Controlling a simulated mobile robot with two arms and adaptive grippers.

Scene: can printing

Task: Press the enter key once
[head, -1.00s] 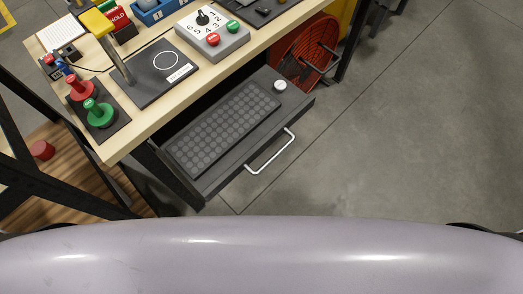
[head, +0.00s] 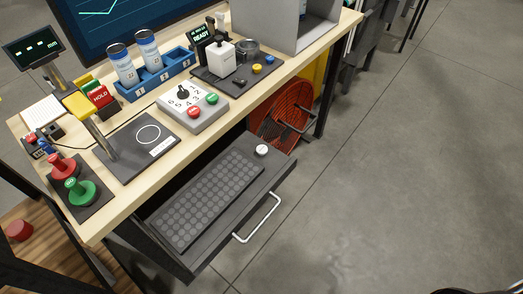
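A dark grey keyboard (head: 208,199) with rows of round keys lies in a pulled-out drawer (head: 266,178) under the workbench. The key labels are too small to read, so I cannot tell which key is enter. A round white-topped knob or button (head: 262,150) stands at the far right corner of the drawer, beside the keyboard. The drawer has a silver handle (head: 258,219) on its front. Neither of my grippers shows in the head view.
The wooden workbench (head: 118,205) carries red (head: 61,167) and green (head: 80,190) stamps, a dial box (head: 190,108), a blue rack (head: 160,75) with two cans and a monitor (head: 110,25). A red round bin (head: 283,108) stands below. The floor at right is clear.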

